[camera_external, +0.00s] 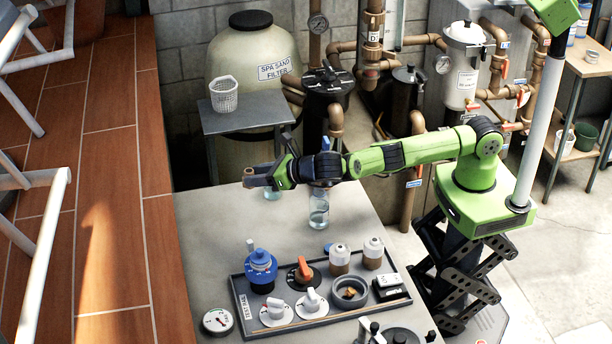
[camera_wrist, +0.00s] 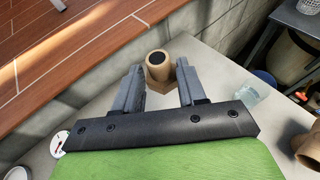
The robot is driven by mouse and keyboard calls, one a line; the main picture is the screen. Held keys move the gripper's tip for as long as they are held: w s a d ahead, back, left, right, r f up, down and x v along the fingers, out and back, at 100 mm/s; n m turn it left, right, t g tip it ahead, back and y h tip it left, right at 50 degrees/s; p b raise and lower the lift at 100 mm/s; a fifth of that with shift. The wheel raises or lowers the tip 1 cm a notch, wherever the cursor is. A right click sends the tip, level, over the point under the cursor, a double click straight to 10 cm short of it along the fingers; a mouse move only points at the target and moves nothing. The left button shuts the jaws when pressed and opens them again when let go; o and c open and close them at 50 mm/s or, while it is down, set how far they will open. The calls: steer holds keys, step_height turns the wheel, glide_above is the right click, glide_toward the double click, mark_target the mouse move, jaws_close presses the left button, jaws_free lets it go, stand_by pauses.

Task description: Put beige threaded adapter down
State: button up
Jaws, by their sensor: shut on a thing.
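The beige threaded adapter (camera_wrist: 158,66) is between the two fingertips of my gripper (camera_wrist: 160,76) in the wrist view. It has a round dark opening facing the camera and a wider base below. In the external view, my gripper (camera_external: 258,180) is stretched out to the left over the grey bench, and a small brownish end of the adapter (camera_external: 248,171) shows at its tips. My gripper is shut on the adapter, which appears to be above the bench top (camera_external: 215,230). The fingers hide part of the adapter.
A tray (camera_external: 240,300) of valves, knobs and jars stands on the front of the bench. A clear bottle (camera_external: 318,212) stands behind it under my arm. A round gauge (camera_external: 217,321) lies left of the tray. The bench's left part is mostly clear, beside a tiled ledge (camera_external: 110,190).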

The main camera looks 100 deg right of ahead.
mark_target(270, 232)
steer(key=s+d+f+m+h, duration=0.1)
steer(key=f, duration=0.5)
steer(key=s+d+f+m+g, duration=0.1)
steer(key=f, duration=0.6)
steer(key=d+f+g+h+b, duration=0.1)
steer(key=f, duration=0.5)
steer(key=shift+s+f+m+h, duration=0.2)
steer(key=shift+s+m+h, duration=0.1)
steer(key=shift+s+m, duration=0.1)
steer(key=shift+f, duration=0.15)
steer(key=o, duration=1.1)
